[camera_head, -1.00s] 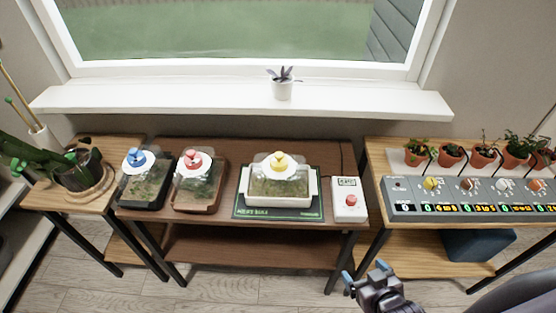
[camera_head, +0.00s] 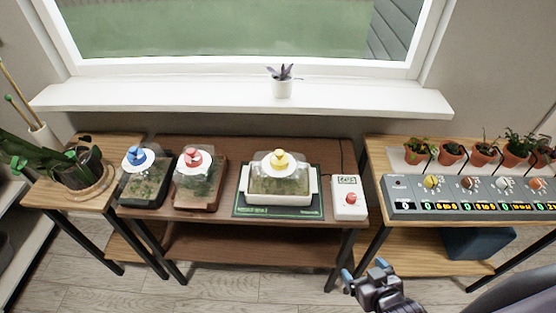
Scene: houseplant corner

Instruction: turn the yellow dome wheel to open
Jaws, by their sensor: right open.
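The yellow dome wheel (camera_head: 279,157) sits on a white disc on top of a clear dome (camera_head: 264,181). The dome covers a white tray (camera_head: 281,198) holding something green, on a dark green mat (camera_head: 243,205) on the middle table. My right gripper (camera_head: 363,277) is open and empty at the bottom of the view. It is in front of the table and below its top, well apart from the wheel. My left gripper is not in view.
A blue-wheeled dome (camera_head: 136,156) and a red-wheeled dome (camera_head: 194,157) stand left of the mat. A white box with a red button (camera_head: 349,199) stands close on the right. A grey knob panel (camera_head: 460,199) lies further right.

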